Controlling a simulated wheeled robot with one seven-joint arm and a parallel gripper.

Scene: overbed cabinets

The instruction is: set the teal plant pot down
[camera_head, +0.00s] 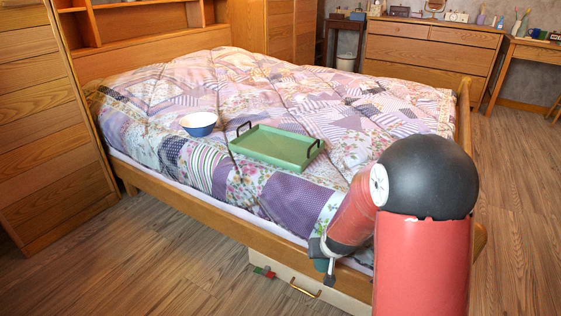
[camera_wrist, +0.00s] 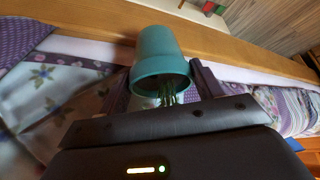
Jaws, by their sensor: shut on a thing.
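The teal plant pot (camera_wrist: 160,52) is between my gripper's fingers (camera_wrist: 166,78) in the wrist view. Its open end faces the wrist camera, and green plant leaves show inside it. In the head view, a small part of the teal pot (camera_head: 320,265) shows below my gripper (camera_head: 327,262), near the bed's front side rail. My arm hides much of this area. My gripper is shut on the pot. I cannot tell whether the pot touches anything beneath it.
The bed has a patchwork quilt (camera_head: 290,85) and a wooden side rail (camera_head: 215,218). A green tray (camera_head: 275,146) and a blue-white bowl (camera_head: 198,124) rest on it. A pale drawer with a brass handle (camera_head: 305,289) sits below the rail. The wooden floor (camera_head: 150,265) at left is clear.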

